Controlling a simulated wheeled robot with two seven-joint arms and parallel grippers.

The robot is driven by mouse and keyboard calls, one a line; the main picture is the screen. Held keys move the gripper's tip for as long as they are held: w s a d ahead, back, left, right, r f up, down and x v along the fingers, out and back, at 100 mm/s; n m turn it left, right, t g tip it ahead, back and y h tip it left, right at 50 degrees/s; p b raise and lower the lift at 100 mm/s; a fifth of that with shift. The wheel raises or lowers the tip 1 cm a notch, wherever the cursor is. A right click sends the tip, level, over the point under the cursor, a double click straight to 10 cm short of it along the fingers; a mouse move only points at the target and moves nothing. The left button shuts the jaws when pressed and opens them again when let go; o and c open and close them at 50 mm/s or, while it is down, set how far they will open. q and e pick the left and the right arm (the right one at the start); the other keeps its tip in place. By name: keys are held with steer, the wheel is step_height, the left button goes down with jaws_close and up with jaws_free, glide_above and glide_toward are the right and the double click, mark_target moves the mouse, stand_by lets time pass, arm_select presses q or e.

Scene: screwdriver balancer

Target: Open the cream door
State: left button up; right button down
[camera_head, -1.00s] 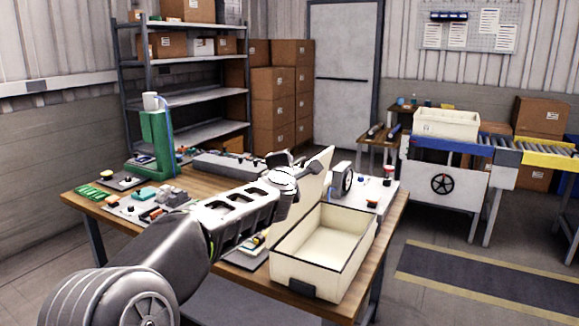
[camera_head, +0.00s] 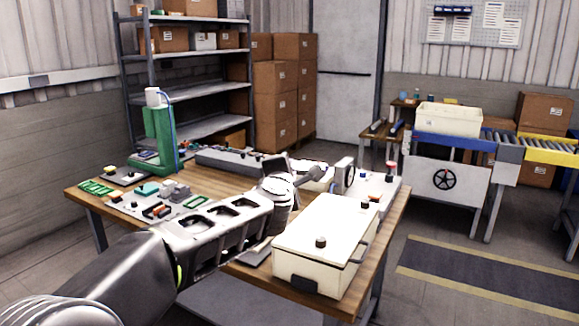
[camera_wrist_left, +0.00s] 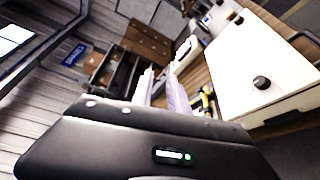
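A cream box with a flat cream door (camera_head: 325,222) on top stands at the table's front right; the door is down over the box. A dark round knob (camera_head: 320,241) sits on the door near its front edge. The door and knob (camera_wrist_left: 262,82) also show at the right of the left wrist view. My left gripper (camera_head: 296,171) is behind and left of the box, apart from the door. Its two pale fingers (camera_wrist_left: 161,88) stand apart with nothing between them, so it is open and empty. My right gripper is not in view.
The wooden table (camera_head: 235,184) also bears a green stand (camera_head: 160,137), a long grey unit (camera_head: 228,159), small parts at the left, and a wheel on a white unit (camera_head: 378,183) beyond the box. A conveyor with a cream bin (camera_head: 448,120) stands further right.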

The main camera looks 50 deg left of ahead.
arm_select(q)
steer(key=v, duration=0.3)
steer(key=shift+p, duration=0.4)
stand_by(0.6)
